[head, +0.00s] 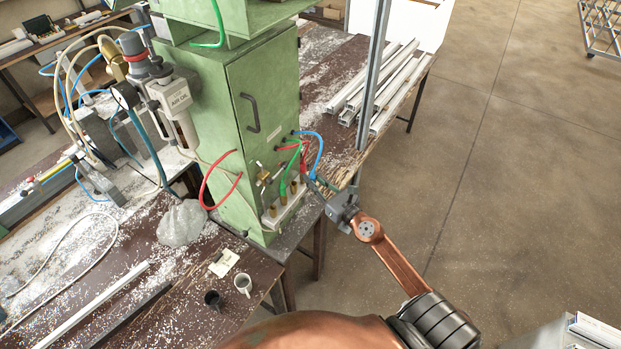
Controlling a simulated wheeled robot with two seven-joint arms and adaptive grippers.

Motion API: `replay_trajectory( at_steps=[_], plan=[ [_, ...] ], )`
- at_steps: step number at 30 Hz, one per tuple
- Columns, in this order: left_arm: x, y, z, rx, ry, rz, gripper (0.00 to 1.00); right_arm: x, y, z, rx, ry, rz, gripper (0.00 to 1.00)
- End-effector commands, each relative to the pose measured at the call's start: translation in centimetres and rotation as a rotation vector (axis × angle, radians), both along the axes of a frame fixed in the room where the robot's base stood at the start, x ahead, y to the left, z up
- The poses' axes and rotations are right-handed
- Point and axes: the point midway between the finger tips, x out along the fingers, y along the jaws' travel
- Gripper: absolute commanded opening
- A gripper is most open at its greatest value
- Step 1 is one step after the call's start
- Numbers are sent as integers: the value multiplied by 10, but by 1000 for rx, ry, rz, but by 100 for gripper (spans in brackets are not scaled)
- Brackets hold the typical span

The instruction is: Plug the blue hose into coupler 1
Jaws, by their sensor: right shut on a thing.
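The blue hose (320,146) comes out of the side of the green cabinet (247,130) and arches over and down to my right gripper (322,184). My right gripper is shut on the blue hose near its lower end, beside the cabinet's right side. The hose tip is too small to make out. A pale coupler block (284,214) with several brass couplers sits low on the cabinet, to the left of my right gripper. The coupler numbers cannot be read. A green hose (288,172) runs down to the block. My left gripper is not in view.
A red hose (204,190) loops at the cabinet's left, and another red hose (304,160) hangs close to my right gripper. A grey upright post (372,75) stands behind it. White profiles (385,85) lie on the rear bench. Mugs (243,284) stand on the front bench.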

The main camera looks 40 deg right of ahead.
Motion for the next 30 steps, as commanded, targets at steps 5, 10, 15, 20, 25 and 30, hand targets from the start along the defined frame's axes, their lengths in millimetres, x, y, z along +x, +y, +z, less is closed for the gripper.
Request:
replay_trajectory(
  at_steps=[5,10,15,20,25,30],
  plan=[
    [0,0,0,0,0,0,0,0,0,0,0,-1,0,0],
    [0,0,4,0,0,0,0,-2,5,1,1,0,0,0],
    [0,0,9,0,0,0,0,-5,14,2,2,0,1,0],
    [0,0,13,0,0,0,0,-9,22,2,2,0,0,0],
    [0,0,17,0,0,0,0,-13,32,1,1,0,1,0],
    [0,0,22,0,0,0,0,-16,40,2,1,-1,0,0]
  ],
)
